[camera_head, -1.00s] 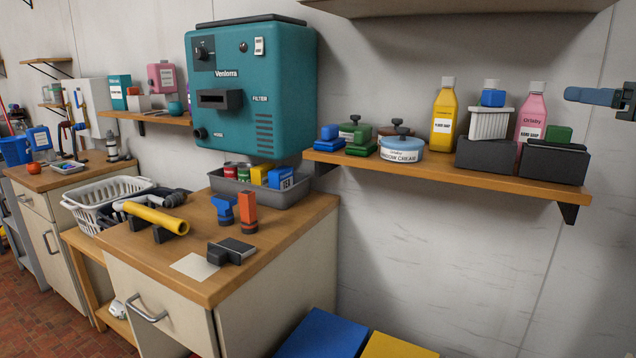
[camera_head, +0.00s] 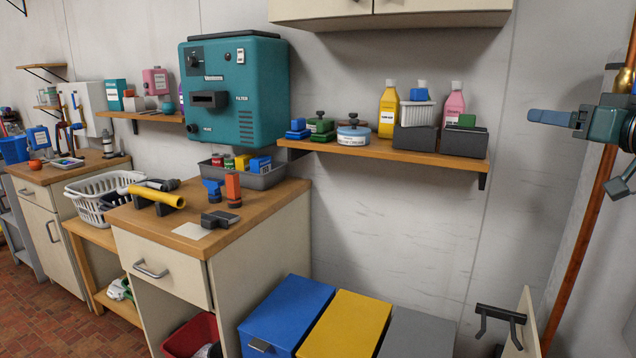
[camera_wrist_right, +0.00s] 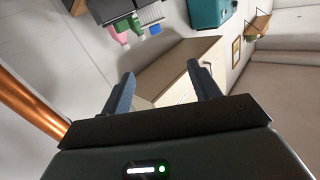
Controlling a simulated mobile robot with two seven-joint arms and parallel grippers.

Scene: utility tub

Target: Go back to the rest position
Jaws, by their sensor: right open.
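My right gripper (camera_head: 540,117) is in the air at the right of the head view, to the right of the wall shelf and clear of it. Its blue fingers point left. In the right wrist view its two fingers (camera_wrist_right: 160,75) stand wide apart with nothing held between them; a cabinet shows in the background beyond them. My left gripper is in neither view.
A wall shelf (camera_head: 385,150) carries bottles and dark boxes. Blue (camera_head: 285,308), yellow (camera_head: 345,325) and grey (camera_head: 418,335) lidded bins stand below. A copper pipe (camera_head: 580,240) runs behind my right arm. The wooden worktop (camera_head: 255,215) holds small items. Open wall surrounds the gripper.

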